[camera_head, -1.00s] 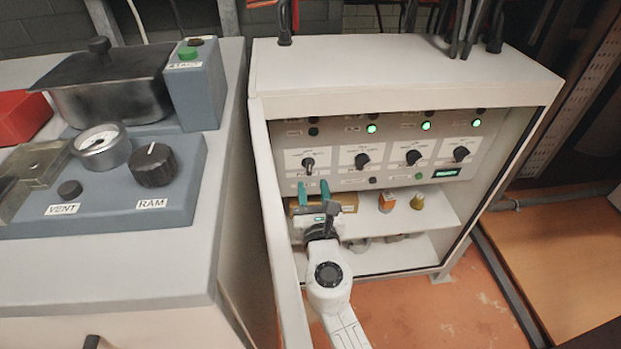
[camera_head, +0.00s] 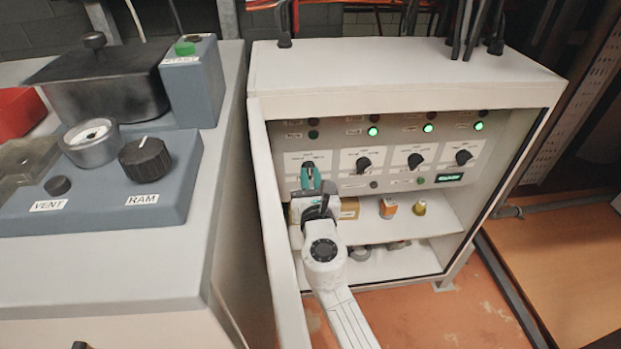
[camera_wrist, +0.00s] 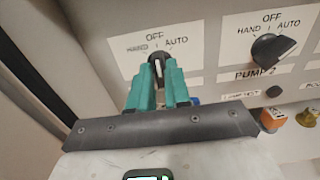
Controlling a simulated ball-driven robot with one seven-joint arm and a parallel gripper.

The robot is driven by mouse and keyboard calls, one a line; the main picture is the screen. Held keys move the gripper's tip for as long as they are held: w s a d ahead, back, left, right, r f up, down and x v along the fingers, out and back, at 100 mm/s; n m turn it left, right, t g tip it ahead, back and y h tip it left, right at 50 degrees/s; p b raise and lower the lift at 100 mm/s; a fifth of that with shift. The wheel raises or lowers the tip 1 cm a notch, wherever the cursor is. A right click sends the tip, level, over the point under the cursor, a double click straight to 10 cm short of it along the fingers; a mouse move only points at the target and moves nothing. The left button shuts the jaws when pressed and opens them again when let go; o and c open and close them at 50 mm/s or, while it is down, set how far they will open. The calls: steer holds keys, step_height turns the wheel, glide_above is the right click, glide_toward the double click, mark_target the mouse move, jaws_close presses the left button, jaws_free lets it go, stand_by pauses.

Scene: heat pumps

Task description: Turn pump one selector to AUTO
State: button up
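The pump one selector (camera_wrist: 157,66) is a dark knob on a white plate marked HAND, OFF and AUTO, at the far left of the selector row. Its pointer looks roughly upright, near OFF; the fingers partly hide it. My gripper (camera_wrist: 160,72) has its teal fingers on either side of the knob, close together, and looks shut on it. In the head view the gripper (camera_head: 308,174) covers the knob and its plate's lower part. The AUTO mark (camera_wrist: 177,41) is right of OFF.
The pump 2 selector (camera_wrist: 270,50) sits to the right, with two more selectors beyond. An orange-and-white object (camera_head: 388,208) and a yellow one (camera_head: 419,208) stand on the shelf below.

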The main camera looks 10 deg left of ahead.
jaws_close()
steer(key=shift+m, duration=0.3)
steer(key=m+b, duration=0.2)
steer(key=m, duration=0.2)
steer(key=shift+f, duration=0.1)
steer(key=shift+m+b, duration=0.75)
steer(key=shift+m, duration=1.35)
steer(key=shift+o, duration=2.3)
jaws_free()
steer(key=shift+d, duration=0.1)
steer(key=p+v, duration=0.3)
steer(key=v, duration=0.7)
steer(key=shift+s+p, duration=0.3)
steer(key=shift+s, duration=0.05)
